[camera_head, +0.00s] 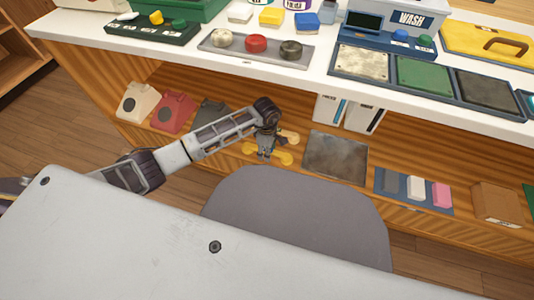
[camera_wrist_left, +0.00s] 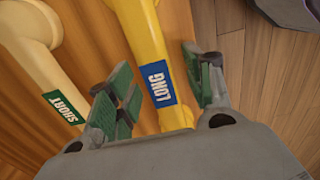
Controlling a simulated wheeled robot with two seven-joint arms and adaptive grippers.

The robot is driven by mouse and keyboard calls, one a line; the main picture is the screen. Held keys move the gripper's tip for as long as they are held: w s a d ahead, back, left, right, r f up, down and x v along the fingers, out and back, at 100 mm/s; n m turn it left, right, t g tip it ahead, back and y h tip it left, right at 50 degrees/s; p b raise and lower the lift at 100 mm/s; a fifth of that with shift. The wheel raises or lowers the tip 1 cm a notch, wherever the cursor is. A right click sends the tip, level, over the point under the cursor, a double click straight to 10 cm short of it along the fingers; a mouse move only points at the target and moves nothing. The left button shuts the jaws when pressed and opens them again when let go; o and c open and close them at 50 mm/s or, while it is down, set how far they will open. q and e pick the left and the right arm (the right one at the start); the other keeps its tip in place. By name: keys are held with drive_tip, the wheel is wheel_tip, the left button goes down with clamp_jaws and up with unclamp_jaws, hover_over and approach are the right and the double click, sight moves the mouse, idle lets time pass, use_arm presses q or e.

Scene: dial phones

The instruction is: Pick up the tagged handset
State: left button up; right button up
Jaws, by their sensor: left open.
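My left gripper (camera_head: 265,150) reaches down to the lower shelf, above a yellow handset (camera_head: 282,158). In the left wrist view, the yellow handset (camera_wrist_left: 143,35) carries a blue tag reading LONG (camera_wrist_left: 159,84). It lies between the spread green-padded fingers of my left gripper (camera_wrist_left: 163,92), which is open. A cream handset (camera_wrist_left: 35,45) with a green tag reading SHORT (camera_wrist_left: 64,108) lies to the left, outside the fingers. The cream handset (camera_head: 289,136) is partly hidden by my gripper in the head view. My right gripper is not in view.
The lower shelf holds cream (camera_head: 137,102), red (camera_head: 173,112) and dark grey (camera_head: 209,115) phones left of the handsets. A dark plate (camera_head: 335,157) and a blue tray (camera_head: 413,192) lie to the right. The white counter (camera_head: 190,52) overhangs the shelf.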

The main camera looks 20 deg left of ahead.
use_arm(q)
drive_tip(key=shift+f, duration=0.1)
idle(0.4)
clamp_jaws()
